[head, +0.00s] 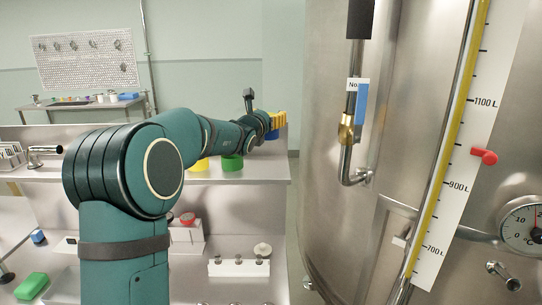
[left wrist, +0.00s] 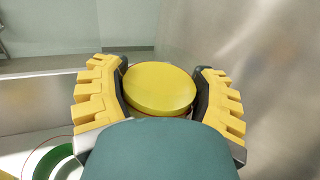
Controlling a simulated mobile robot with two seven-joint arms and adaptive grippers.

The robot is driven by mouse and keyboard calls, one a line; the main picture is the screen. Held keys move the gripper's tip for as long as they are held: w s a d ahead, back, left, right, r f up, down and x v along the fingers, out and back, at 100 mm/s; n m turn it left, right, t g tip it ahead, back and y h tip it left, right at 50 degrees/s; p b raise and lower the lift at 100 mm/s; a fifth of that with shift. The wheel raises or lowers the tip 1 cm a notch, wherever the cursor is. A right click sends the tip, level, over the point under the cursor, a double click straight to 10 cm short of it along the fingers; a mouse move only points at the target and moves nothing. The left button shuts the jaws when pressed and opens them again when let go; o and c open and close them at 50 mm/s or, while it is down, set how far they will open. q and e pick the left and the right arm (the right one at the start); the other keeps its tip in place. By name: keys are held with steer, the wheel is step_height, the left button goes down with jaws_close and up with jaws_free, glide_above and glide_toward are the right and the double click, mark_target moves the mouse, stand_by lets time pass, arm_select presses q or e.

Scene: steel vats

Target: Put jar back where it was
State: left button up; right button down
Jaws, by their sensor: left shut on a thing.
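A jar with a round yellow lid (left wrist: 160,90) sits between the yellow fingers of my left gripper (left wrist: 160,92) in the left wrist view. The gripper is shut on it, with a finger on each side. Its lower part is mostly hidden by my own wrist. In the head view my left gripper (head: 275,122) is at the right end of the steel shelf (head: 262,168), and the jar is mostly hidden behind its fingers. My right gripper is not in view.
A green round item (head: 232,163) and a yellow one (head: 200,164) are on the shelf below my forearm. A large steel vat (head: 322,120) with pipes and a level scale (head: 455,170) stands right of the gripper. A lower shelf holds a white rack (head: 238,267).

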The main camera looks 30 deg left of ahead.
arm_select(q)
steer(key=shift+f+b, duration=0.65)
steer(key=shift+f, duration=4.2)
steer(key=shift+f, duration=0.1)
steer(key=o, duration=1.2)
steer(key=shift+s, duration=0.1)
steer(key=s, duration=0.4)
steer(key=s+d, duration=0.1)
steer(key=s, duration=0.3)
steer(key=s+d, duration=0.1)
steer(key=s, duration=0.2)
steer(key=shift+s+d, duration=0.15)
steer(key=shift+s, duration=0.25)
